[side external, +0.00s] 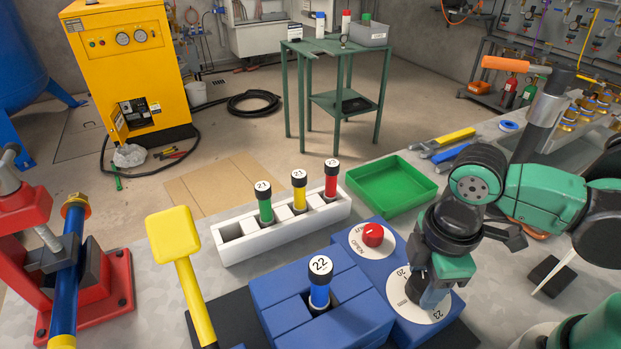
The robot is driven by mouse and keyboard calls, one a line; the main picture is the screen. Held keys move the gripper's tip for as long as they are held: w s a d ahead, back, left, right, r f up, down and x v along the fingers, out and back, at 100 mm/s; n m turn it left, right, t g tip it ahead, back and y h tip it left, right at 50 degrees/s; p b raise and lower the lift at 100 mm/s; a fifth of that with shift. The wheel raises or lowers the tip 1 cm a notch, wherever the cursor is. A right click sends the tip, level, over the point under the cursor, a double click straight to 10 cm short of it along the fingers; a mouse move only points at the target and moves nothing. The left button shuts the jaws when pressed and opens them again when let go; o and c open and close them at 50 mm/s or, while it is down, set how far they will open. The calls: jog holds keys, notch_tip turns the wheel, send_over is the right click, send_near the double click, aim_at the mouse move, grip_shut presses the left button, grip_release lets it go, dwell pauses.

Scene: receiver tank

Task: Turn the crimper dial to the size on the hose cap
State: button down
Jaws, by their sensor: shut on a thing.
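The blue crimper (290,306) stands on the bench. A blue hose end with a white-topped cap (320,266) reading 22 stands upright in its middle opening. The crimper dial (401,309) is a white disc at the crimper's right, with 20 at its upper left and 23 at its lower right. My gripper (431,291) points down over the dial and is shut on its knob, which is mostly hidden. The rest of the dial's numbers and any pointer mark are hidden by my gripper.
A white rack (235,250) holds green, yellow and red capped hoses. A green tray (390,187) is empty. A yellow-handled tool (186,262) stands left of the crimper.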

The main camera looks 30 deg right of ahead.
aim_at(421, 283)
jog(key=m, duration=0.4)
jog(key=shift+m, duration=0.3)
jog(key=m, duration=0.3)
jog(key=shift+m, duration=0.3)
jog(key=m, duration=0.4)
jog(key=shift+m+g, duration=0.3)
jog(key=shift+m, duration=1.6)
jog(key=shift+c, duration=1.5)
grip_release()
jog(key=shift+w+a+r, duration=0.1)
jog(key=shift+a+r, duration=0.05)
jog(key=shift+r, duration=2.65)
